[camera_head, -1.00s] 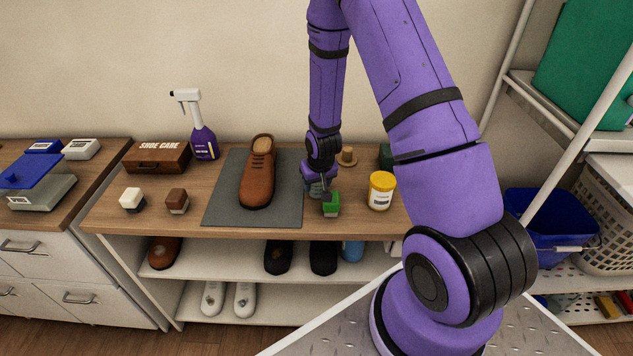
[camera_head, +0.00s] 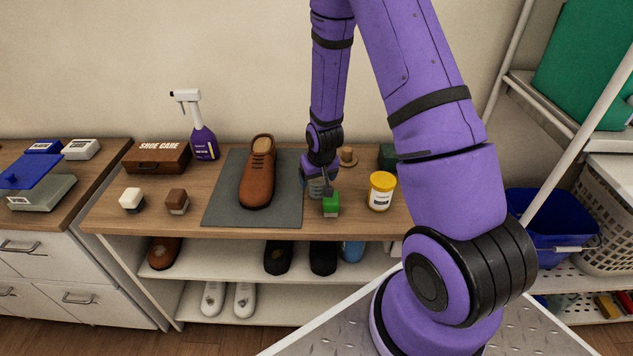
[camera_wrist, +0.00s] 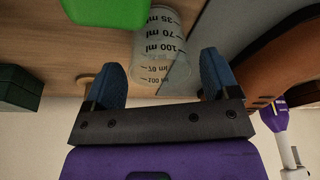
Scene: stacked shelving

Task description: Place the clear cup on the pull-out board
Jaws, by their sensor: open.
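The clear cup (camera_head: 317,188) with measuring marks stands on the wooden bench top, just right of the grey mat and behind the green-topped block. My gripper (camera_head: 322,182) is open above and around the cup's place, pointing down. In the wrist view, the cup (camera_wrist: 160,45) shows ahead of and between the two blue fingertips (camera_wrist: 162,68), with gaps on both sides; the fingers are not closed on it. I cannot make out a pull-out board in either view.
The green-topped block (camera_head: 331,204) stands close in front of the cup. A yellow jar (camera_head: 382,191) is to its right, and a brown shoe (camera_head: 258,172) lies on the grey mat (camera_head: 222,205) to its left. A wooden knobbed item (camera_head: 347,157) stands behind.

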